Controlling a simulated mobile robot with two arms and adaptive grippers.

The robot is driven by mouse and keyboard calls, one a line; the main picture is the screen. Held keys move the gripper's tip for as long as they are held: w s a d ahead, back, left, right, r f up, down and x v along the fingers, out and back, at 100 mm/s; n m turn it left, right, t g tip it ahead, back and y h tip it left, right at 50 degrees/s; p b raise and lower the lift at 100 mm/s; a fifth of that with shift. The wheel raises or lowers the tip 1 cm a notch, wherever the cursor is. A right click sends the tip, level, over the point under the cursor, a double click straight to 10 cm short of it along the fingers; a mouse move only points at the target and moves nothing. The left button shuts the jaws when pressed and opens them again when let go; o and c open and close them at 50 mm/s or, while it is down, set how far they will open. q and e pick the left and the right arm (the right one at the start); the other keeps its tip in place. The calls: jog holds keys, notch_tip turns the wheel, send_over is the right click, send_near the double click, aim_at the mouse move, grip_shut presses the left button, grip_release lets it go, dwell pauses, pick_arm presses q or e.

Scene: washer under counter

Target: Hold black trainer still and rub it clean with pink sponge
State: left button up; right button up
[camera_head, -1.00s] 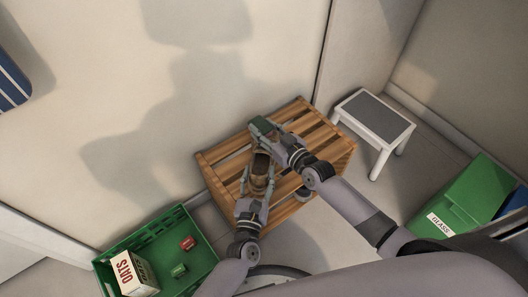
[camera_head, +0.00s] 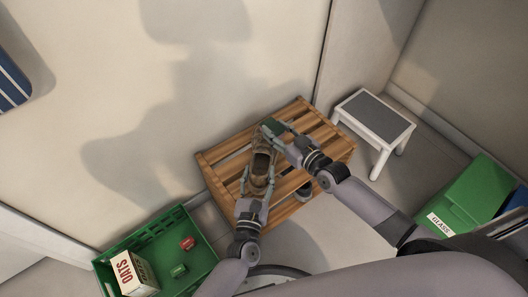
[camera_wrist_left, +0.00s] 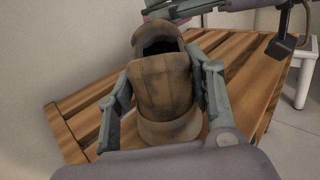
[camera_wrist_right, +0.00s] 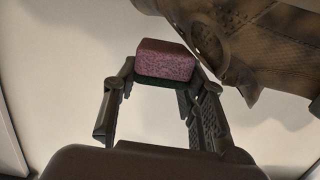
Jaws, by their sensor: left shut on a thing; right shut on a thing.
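The trainer (camera_head: 261,164) looks brown and smudged rather than plain black; it lies on a slatted wooden bench (camera_head: 222,152). My left gripper (camera_head: 258,182) is shut on its heel end, with a finger on each side; the left wrist view shows the heel (camera_wrist_left: 165,85) between the fingers. My right gripper (camera_head: 279,134) is shut on the sponge (camera_head: 272,128), beside the toe end. In the right wrist view the sponge (camera_wrist_right: 165,60) is pink with a dark green layer, and the trainer (camera_wrist_right: 255,40) is close at its right. Whether they touch is unclear.
A green crate (camera_head: 203,235) with an oats box (camera_head: 133,272) and small red and green things stands at the lower left. A step stool (camera_head: 375,115) is right of the bench. Green bin (camera_head: 470,195) at right.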

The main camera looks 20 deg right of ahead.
dwell(0.3)
jog(key=shift+w+a+f, duration=0.1)
jog(key=shift+w+a, duration=0.3)
jog(key=shift+a, duration=0.4)
jog(key=shift+w+a, duration=0.4)
jog(key=shift+a, duration=0.55)
jog(key=shift+s+d, duration=0.25)
jog(key=shift+d, duration=0.35)
jog(key=shift+s+d, duration=0.3)
jog(key=shift+d, duration=0.35)
jog(key=shift+s+d, duration=0.25)
jog(key=shift+d, duration=0.35)
jog(key=shift+w+a, duration=0.3)
jog(key=shift+a, duration=0.3)
jog(key=shift+w+a, duration=0.25)
jog(key=shift+a, duration=0.4)
jog(key=shift+w+a, duration=0.3)
jog(key=shift+a, duration=0.3)
